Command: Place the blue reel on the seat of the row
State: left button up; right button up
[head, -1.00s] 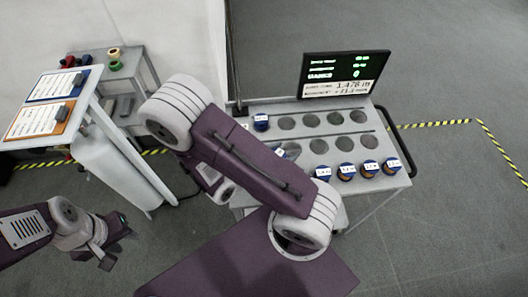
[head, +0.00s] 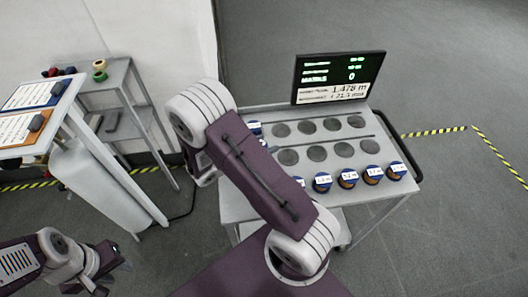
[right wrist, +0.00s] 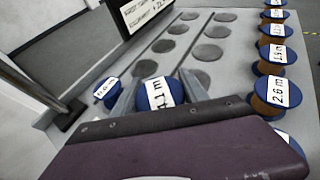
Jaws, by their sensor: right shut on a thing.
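In the right wrist view my right gripper (right wrist: 160,98) is shut on a blue reel (right wrist: 158,92) with a white label. The reel is held over the grey cart; whether it touches the top is unclear. Dark round seats lie in two rows, a far row (head: 307,127) and a near row (head: 316,153), with a thin ridge between. Another blue reel (right wrist: 107,91) sits at the far row's left end; it partly shows in the head view (head: 254,128). In the head view my right arm hides its gripper. My left gripper (head: 98,284) is low at the left, its jaw opening unclear.
Several labelled blue-topped reels (head: 347,178) line the cart's front edge. A screen (head: 338,78) stands at the cart's back. A side table with clipboards (head: 30,107) and a grey rack with coloured spools (head: 100,70) stand left. The floor right of the cart is clear.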

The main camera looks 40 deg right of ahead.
jog(key=shift+w+f, duration=0.15)
jog(key=shift+w, duration=0.05)
jog(key=shift+f, duration=2)
jog(key=shift+s+f+b, duration=0.1)
jog(key=shift+f+b, duration=0.05)
jog(key=shift+b, duration=0.15)
jog(key=o, duration=1.4)
jog(key=shift+r, duration=0.25)
jog(key=shift+a+r, duration=0.1)
jog(key=shift+a, duration=0.2)
jog(key=v, duration=1.1)
jog(key=shift+a, duration=0.15)
